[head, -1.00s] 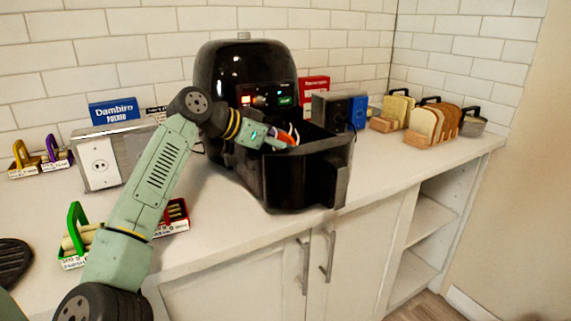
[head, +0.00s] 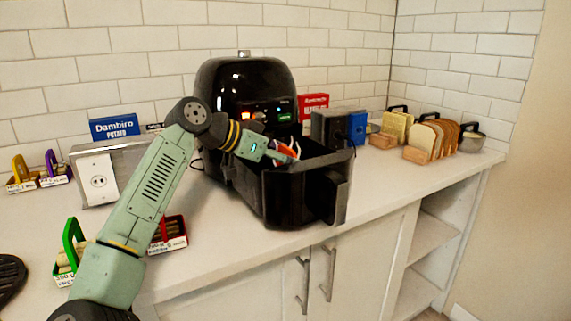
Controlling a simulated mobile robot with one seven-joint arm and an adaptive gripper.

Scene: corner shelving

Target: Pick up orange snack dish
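My gripper (head: 287,153) reaches over the open drawer (head: 290,190) of the black air fryer. Its pale fingers are small in the head view, and I cannot tell whether they are open or shut. A small orange-red patch (head: 284,150) shows at the fingers. It may be part of the orange snack dish, but its shape is mostly hidden by the gripper and the drawer wall. I cannot tell whether the fingers touch it. No full orange dish is visible elsewhere on the counter.
Snack dishes with green (head: 72,240), red (head: 168,235), yellow (head: 20,170) and purple (head: 55,168) parts stand at left. The air fryer (head: 245,90) is behind the drawer. Bread racks (head: 435,140) and a pot (head: 471,137) stand at right. The counter front right is clear.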

